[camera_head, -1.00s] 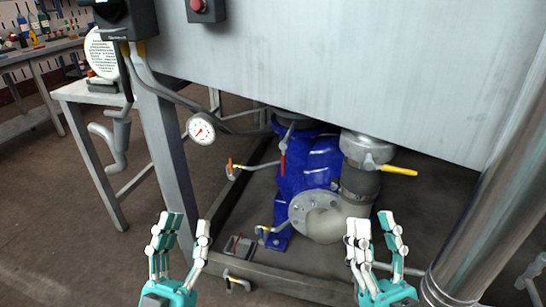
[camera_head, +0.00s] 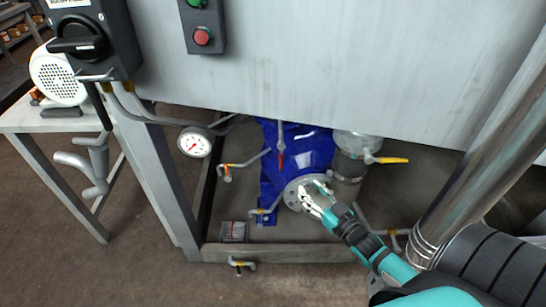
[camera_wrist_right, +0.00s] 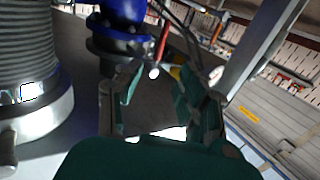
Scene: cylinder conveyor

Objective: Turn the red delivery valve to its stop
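The red valve handle (camera_head: 281,160) hangs from a thin pipe in front of the blue pump body (camera_head: 300,150) under the steel tank, in the head view. A red handle (camera_wrist_right: 162,42) also shows in the right wrist view, beyond and between my fingers. My right gripper (camera_head: 313,191) is in front of the pump's round grey flange, below and right of the red handle and apart from it. In the wrist view its fingers (camera_wrist_right: 156,78) are spread with nothing held between them. My left gripper is out of view.
A yellow lever (camera_head: 391,160) is at the right of the pump and an orange-tipped tap (camera_head: 226,172) at its left. The frame beam (camera_head: 290,255) runs in front. A thick steel column (camera_head: 490,165) stands right, the tank (camera_head: 330,70) hangs above, and a gauge (camera_head: 194,142) sits left.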

